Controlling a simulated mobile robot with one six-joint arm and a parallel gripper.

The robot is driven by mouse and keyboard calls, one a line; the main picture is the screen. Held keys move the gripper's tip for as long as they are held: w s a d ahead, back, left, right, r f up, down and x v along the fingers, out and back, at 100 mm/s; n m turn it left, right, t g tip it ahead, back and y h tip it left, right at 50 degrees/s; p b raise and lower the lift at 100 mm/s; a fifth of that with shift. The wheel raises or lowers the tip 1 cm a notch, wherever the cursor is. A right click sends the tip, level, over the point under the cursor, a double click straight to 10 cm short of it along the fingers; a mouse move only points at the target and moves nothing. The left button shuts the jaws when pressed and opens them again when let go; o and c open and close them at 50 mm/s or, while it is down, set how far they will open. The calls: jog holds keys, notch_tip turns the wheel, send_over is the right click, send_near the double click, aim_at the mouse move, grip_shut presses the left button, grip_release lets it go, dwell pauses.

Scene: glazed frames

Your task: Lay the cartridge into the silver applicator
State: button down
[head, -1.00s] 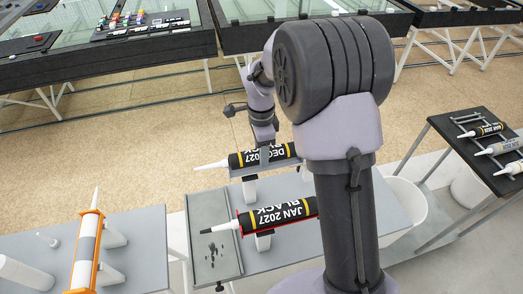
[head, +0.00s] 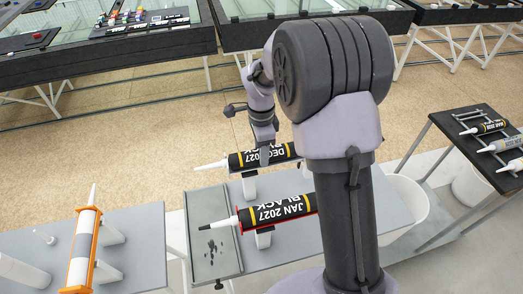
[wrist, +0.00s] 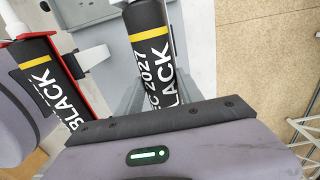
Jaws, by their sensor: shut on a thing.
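A black cartridge with a yellow band and the print DEC 2027 BLACK (head: 240,160) lies level, its white nozzle pointing left in the head view. My gripper (head: 266,152) is shut on it from above. In the wrist view the cartridge (wrist: 152,50) extends out past the dark jaw edge (wrist: 150,120). The silver applicator (head: 249,188) is directly under the cartridge, its grey handle pointing down; most of its cradle is hidden. I cannot tell whether the cartridge touches the cradle. My arm hides the cartridge's right end in the head view.
A red applicator holding a JAN 2027 BLACK cartridge (head: 275,212) is close beside, nearer the camera. An orange applicator (head: 97,240) holding a pale cartridge stands on the left table. A rack with several cartridges (head: 489,127) is at right. A grey tray (head: 214,255) lies at the table's left end.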

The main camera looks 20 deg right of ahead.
jog(key=shift+f+b, duration=0.2)
jog(key=shift+b, duration=0.15)
dwell(0.4)
jog(key=c, duration=0.7)
grip_release()
notch_tip(320, 180, up, 18)
jog(key=f+p, duration=0.1)
jog(key=p, duration=0.3)
jog(key=s+a+f+n+t+b, duration=0.1)
jog(key=s+f+n+t+b, duration=0.1)
jog(key=s, duration=0.6)
jog(key=s+a+f+n+t+y+b, duration=0.1)
jog(key=s+f+n+t+b, duration=0.1)
jog(key=s+f+n+b, duration=0.3)
jog(key=s+a+f+n+t+y+b, duration=0.1)
jog(key=s+f+n+b, duration=0.3)
jog(key=s+b, duration=0.6)
jog(key=shift+s+a+f+n+t, duration=0.1)
jog(key=shift+s+a+n+t, duration=0.15)
jog(key=shift+s+n, duration=0.35)
jog(key=shift+s+a+f+n+t, duration=0.15)
jog(key=shift+s+n+t, duration=0.1)
jog(key=shift+s+n, duration=0.35)
